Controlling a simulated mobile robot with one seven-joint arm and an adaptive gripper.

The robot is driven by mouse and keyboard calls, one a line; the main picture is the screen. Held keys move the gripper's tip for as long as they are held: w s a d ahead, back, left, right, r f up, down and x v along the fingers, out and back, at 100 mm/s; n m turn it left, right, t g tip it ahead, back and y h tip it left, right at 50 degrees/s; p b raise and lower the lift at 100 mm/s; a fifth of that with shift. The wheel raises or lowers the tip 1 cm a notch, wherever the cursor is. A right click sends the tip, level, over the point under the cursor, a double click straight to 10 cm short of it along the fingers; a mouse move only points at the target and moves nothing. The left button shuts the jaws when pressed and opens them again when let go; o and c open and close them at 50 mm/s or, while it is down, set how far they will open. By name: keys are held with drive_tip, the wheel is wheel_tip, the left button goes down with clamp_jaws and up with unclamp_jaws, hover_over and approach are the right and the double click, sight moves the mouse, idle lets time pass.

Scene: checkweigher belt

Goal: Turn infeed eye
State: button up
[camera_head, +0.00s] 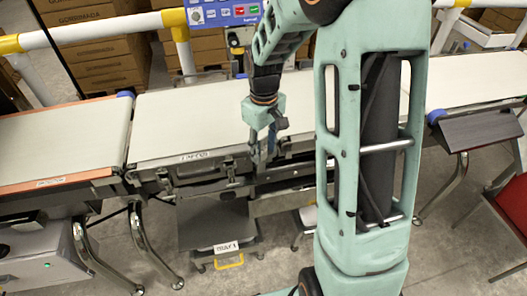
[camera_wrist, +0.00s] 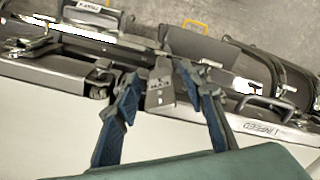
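My gripper (camera_head: 271,150) points down at the front edge of the middle belt, just right of the INFEED label (camera_head: 195,156). In the wrist view its two blue-padded fingers (camera_wrist: 162,78) are apart. A small grey bracketed block (camera_wrist: 160,97), which looks like the infeed eye, shows between them at the conveyor edge. I see a gap beside it and cannot tell whether either finger touches it. In the head view my gripper and arm hide it. The INFEED label also shows in the wrist view (camera_wrist: 262,130).
The middle belt (camera_head: 205,115) is empty, as is the orange-edged belt (camera_head: 65,140) at left. A latched case-like housing (camera_head: 200,172) sits below the label. A control panel (camera_head: 222,12) stands behind. A red chair (camera_head: 512,205) is at right.

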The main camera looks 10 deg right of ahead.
drive_tip(key=shift+f, duration=0.65)
clamp_jaws()
drive_tip(key=shift+a+r+m, duration=0.1)
drive_tip(key=shift+a+m, duration=0.05)
drive_tip(key=shift+m, duration=1.3)
drive_tip(key=shift+a+m, duration=0.15)
drive_tip(key=shift+m, duration=1.3)
drive_tip(key=shift+b, duration=0.3)
